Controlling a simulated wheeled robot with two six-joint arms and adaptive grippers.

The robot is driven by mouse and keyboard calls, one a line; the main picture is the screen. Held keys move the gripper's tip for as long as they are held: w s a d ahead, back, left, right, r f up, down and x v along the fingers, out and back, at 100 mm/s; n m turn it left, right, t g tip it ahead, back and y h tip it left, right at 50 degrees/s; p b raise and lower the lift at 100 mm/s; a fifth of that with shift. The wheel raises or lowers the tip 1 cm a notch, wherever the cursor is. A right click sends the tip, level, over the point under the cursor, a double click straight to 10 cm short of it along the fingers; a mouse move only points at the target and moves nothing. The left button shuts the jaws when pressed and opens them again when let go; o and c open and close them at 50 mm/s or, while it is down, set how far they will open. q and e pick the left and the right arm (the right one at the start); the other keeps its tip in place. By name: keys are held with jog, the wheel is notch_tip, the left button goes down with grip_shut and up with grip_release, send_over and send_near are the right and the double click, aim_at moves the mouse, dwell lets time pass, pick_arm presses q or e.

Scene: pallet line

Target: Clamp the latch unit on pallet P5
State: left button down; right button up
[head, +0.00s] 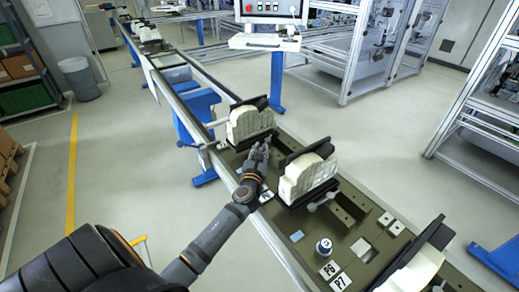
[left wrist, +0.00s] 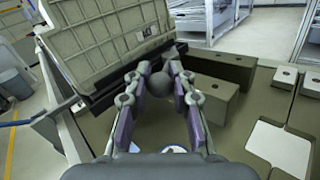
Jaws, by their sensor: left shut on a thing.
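My left gripper (head: 258,154) reaches in over the pallet line in the head view, between two pale latch units. One pale unit (head: 248,124) with a dark backing plate stands just beyond it. The other pale unit (head: 307,175) stands to its right. In the left wrist view the fingers are shut on a dark ball knob (left wrist: 160,84), close beside a pale ribbed unit (left wrist: 110,38) tilted on a black base. The knob's lever is mostly hidden by the fingers. A small label on the unit is too small to read. My right gripper is out of view.
A third pale unit (head: 417,271) stands at the lower right. Plates marked P6 (head: 329,269) and P7 (head: 341,281) lie near a small numbered round cap (head: 324,246). Raised blocks (left wrist: 212,97) stand right of the fingers. A control panel (head: 271,10) stands behind the line.

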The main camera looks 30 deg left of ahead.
pick_arm(q)
jog(key=shift+d+f+n+g+y, duration=0.1)
jog(key=shift+d+n+g+y, duration=0.2)
jog(key=shift+n+y, duration=0.25)
jog(key=shift+a, duration=0.1)
jog(key=c, duration=1.1)
grip_release()
jog(key=shift+w, duration=0.1)
jog(key=v, duration=1.2)
